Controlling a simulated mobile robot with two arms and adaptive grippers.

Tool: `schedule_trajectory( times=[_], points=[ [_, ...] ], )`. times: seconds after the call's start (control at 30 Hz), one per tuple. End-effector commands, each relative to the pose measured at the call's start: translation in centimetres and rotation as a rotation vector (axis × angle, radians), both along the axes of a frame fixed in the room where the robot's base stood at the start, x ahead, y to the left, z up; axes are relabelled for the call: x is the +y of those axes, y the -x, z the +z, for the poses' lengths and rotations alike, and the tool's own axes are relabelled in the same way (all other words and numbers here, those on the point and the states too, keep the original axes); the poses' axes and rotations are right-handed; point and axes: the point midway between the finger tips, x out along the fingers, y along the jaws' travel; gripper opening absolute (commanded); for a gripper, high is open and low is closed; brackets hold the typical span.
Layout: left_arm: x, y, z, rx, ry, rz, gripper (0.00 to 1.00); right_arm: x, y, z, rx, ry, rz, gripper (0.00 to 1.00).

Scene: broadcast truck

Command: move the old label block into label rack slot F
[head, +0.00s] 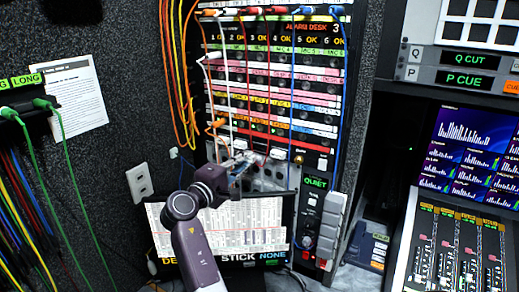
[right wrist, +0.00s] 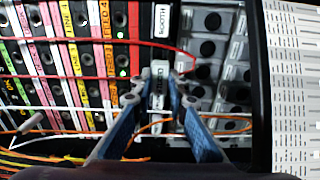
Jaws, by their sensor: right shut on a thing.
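My right gripper (head: 242,165) is at the lower part of the rack of coloured label strips (head: 275,90), with its arm coming up from below. In the right wrist view its two blue fingers (right wrist: 160,84) are closed on a small pale block (right wrist: 159,70), which appears to be the old label block. The fingers hide part of it. A white label reading like "ROOM1" (right wrist: 161,22) lies in line with the held block. Grey sockets with round black openings (right wrist: 208,48) lie beside it. I cannot make out which slot is F. My left gripper is not in view.
Orange, white, red and blue cables (head: 178,70) hang across the rack front, and some cross near the fingers in the wrist view. A monitor (head: 262,215) stands below the gripper. A mixing console (head: 455,255) is at right.

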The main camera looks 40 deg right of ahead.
Motion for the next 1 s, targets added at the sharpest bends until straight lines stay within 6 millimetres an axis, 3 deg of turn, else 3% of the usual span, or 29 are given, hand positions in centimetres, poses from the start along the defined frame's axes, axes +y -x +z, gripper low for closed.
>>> schedule_trajectory(
  times=[0.6, 1.0],
  points=[
    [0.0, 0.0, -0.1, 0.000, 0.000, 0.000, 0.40, 2.8, 0.8, 0.0, 0.000, 0.001, 0.000, 0.00],
    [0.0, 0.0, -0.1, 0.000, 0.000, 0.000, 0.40, 2.8, 0.9, 0.1, 0.000, 0.001, -0.002, 0.00]
  ],
)
